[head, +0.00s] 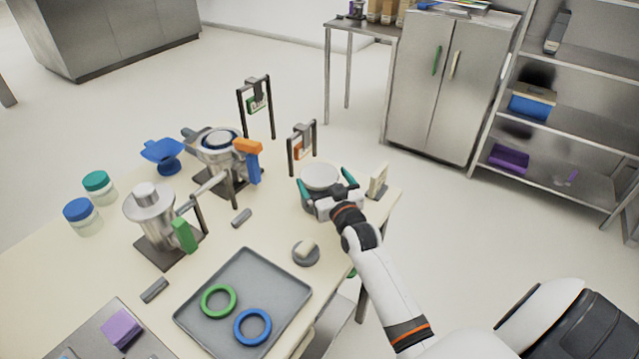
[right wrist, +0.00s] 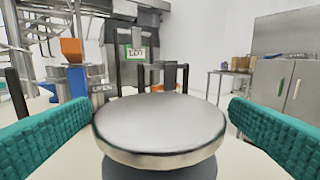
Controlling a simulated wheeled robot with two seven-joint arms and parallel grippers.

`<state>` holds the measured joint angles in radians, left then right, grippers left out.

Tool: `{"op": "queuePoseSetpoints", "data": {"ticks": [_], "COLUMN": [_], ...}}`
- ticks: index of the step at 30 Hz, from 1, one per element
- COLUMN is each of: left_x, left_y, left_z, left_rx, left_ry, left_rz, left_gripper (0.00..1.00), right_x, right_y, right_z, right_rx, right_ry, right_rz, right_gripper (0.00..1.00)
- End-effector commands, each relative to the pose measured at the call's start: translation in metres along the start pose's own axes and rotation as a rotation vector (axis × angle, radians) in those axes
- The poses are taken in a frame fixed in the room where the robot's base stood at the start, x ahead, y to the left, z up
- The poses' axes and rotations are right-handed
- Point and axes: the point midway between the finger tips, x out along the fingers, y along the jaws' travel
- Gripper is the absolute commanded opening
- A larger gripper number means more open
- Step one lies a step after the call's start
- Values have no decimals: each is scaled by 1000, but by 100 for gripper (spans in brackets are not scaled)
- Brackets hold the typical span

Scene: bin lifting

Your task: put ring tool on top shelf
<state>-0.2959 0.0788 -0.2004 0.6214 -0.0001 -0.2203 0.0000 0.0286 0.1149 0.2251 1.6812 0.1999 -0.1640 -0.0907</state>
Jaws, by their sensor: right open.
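A green ring (head: 219,301) and a blue ring (head: 253,326) lie flat on a grey tray (head: 188,318) at the table's front. I cannot tell which thing the name ring tool means. My right gripper (head: 327,184) is open at the table's right side, its teal fingers on either side of a round grey container with a pale metal top (head: 319,176). The metal shelf rack (head: 580,65) stands at the far right. My left gripper is not in view.
Steel machines (head: 152,222), blue-lidded and teal-lidded jars, and two black frames crowd the table's left and back. A small round dish (head: 305,253) lies near the right edge. A steel cabinet (head: 440,80) stands beyond clear floor.

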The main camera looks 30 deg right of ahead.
Motion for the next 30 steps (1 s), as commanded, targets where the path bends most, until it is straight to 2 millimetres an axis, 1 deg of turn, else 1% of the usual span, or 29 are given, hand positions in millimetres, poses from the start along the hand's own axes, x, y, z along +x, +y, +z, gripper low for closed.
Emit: {"op": "queuePoseSetpoints", "data": {"ticks": [1, 2, 6, 9, 15, 16, 26, 27, 30], "left_x": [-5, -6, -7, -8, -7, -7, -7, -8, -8], "left_y": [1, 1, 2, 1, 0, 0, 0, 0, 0], "left_z": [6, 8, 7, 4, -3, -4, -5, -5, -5], "left_rx": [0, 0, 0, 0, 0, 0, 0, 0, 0], "left_ry": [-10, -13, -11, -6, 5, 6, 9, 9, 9], "left_rz": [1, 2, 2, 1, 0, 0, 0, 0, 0], "left_gripper": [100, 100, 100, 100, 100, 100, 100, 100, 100], "right_x": [8, 12, 28, 33, 33, 33, 33, 34, 34], "right_y": [0, 0, 0, 0, 0, 0, 0, 0, 0], "right_z": [3, 2, 1, 0, 0, 0, -1, 3, 3], "right_rx": [0, -1, -2, -2, -1, -1, -2, -2, -2], "right_ry": [-1, -1, 0, 0, 0, 0, 0, -8, -8], "right_rz": [0, 0, 0, 0, 0, 0, 0, 0, -1], "right_gripper": [100, 100, 100, 100, 100, 98, 44, 40, 40]}}
